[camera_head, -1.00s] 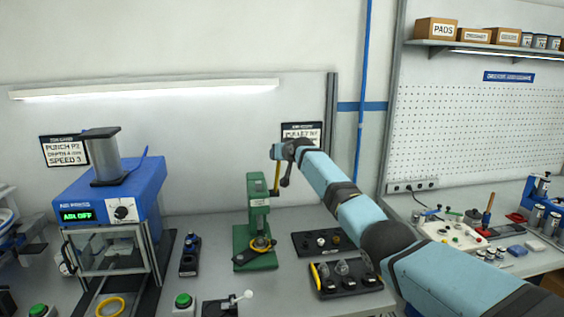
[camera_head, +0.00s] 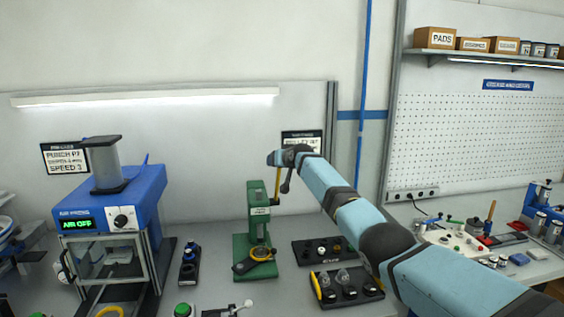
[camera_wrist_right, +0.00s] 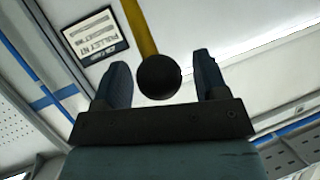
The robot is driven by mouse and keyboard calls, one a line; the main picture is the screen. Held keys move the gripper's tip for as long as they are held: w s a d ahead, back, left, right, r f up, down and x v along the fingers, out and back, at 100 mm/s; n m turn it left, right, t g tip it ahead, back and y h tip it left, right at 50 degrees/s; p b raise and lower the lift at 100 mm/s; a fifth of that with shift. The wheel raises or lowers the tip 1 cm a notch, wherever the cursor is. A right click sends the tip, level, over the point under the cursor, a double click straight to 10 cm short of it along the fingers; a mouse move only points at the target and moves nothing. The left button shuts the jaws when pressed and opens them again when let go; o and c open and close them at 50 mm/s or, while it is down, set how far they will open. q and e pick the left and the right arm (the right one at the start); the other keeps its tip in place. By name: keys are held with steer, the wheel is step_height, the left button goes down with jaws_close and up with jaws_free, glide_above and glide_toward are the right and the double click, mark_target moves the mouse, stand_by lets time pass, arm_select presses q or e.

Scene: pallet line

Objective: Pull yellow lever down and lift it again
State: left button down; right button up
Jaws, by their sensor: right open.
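The green press (camera_head: 258,213) stands on the bench in the middle of the head view, with the yellow lever (camera_head: 277,187) rising from its right side. My right gripper (camera_head: 273,157) is at the top of the lever. The lever's black ball knob is hidden behind it there. In the right wrist view, the open fingers of my right gripper (camera_wrist_right: 162,68) stand on either side of the black knob (camera_wrist_right: 158,78), with visible gaps. The yellow lever (camera_wrist_right: 138,27) runs up from the knob. My left gripper is not in view.
A blue punch machine (camera_head: 112,203) stands left of the press. Black trays (camera_head: 345,296) with small parts lie to its right, below my right arm. A sign (camera_head: 302,140) hangs on the wall behind. A second bench with parts is at the far right.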

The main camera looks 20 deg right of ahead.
steer(key=shift+s+r, duration=0.2)
steer(key=shift+s, duration=0.45)
steer(key=b+v, duration=0.2)
steer(key=v, duration=1)
steer(key=shift+s+d, duration=0.1)
steer(key=shift+s, duration=0.05)
steer(key=s+a+f+n+g, duration=0.1)
steer(key=s+a+f, duration=0.4)
steer(key=f, duration=0.7)
steer(key=s+a+f+n+y, duration=0.1)
steer(key=s+a+f, duration=0.2)
steer(key=s+f, duration=0.6)
steer(key=s+a+f+n+g, duration=0.1)
steer(key=s+a+f, duration=0.25)
steer(key=f, duration=1.05)
steer(key=s+a+f, duration=0.3)
steer(key=s+f, duration=0.1)
steer(key=s, duration=0.8)
steer(key=s+a+f+n+y, duration=0.1)
steer(key=s+f, duration=0.4)
steer(key=s, duration=0.7)
steer(key=s+a+f+n, duration=0.1)
steer(key=s+a+f, duration=0.3)
steer(key=s, duration=0.8)
steer(key=shift+a+f+y+p, duration=0.2)
steer(key=shift+a+y+p, duration=0.1)
steer(key=shift+y+p, duration=0.1)
